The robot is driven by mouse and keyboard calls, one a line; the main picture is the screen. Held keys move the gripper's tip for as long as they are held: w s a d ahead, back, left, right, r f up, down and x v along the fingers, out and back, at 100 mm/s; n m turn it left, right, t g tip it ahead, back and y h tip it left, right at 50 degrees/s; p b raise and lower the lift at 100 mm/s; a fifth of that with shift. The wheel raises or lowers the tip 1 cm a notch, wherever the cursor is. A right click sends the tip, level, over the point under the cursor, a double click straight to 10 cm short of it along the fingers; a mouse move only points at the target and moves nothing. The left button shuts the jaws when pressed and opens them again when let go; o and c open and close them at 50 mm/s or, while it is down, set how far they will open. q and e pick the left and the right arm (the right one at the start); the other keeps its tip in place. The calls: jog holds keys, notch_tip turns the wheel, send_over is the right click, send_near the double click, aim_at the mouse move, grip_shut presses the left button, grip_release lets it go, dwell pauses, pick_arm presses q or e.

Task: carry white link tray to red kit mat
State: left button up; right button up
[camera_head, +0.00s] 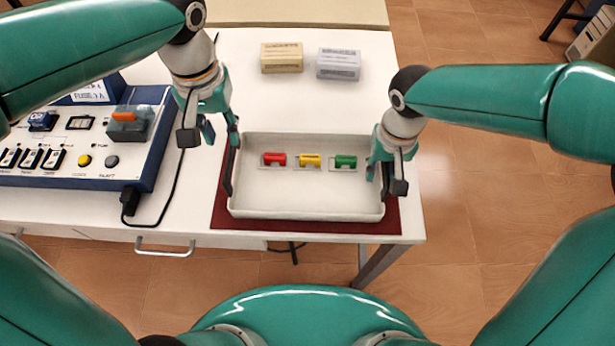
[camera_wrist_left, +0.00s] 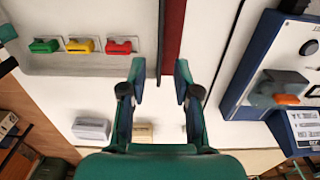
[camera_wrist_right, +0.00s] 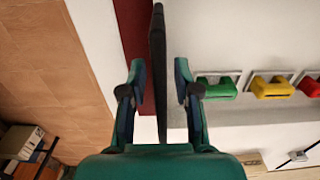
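The white link tray (camera_head: 305,208) rests on the red kit mat (camera_head: 305,226), whose border shows around it. A red link (camera_head: 273,159), a yellow link (camera_head: 310,160) and a green link (camera_head: 345,161) lie in a row inside the tray. My left gripper (camera_head: 221,133) is open and empty near the tray's left end. My right gripper (camera_wrist_right: 160,88) is open at the tray's right end; its fingers stand on either side of the dark handle (camera_wrist_right: 158,50), with gaps visible. In the head view my right wrist partly hides that handle.
A blue-edged control panel (camera_head: 75,140) with switches stands left of the mat, its dark cable (camera_head: 172,185) running close by. A tan box (camera_head: 282,57) and a grey box (camera_head: 339,63) stand behind the tray. The tabletop between them and the tray is clear.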

jog(key=shift+r, duration=0.15)
notch_tip(320, 180, up, 12)
jog(key=shift+f, duration=0.2)
pick_arm(q)
notch_tip(320, 180, up, 4)
jog(key=shift+r, duration=0.1)
dwell(0.5)
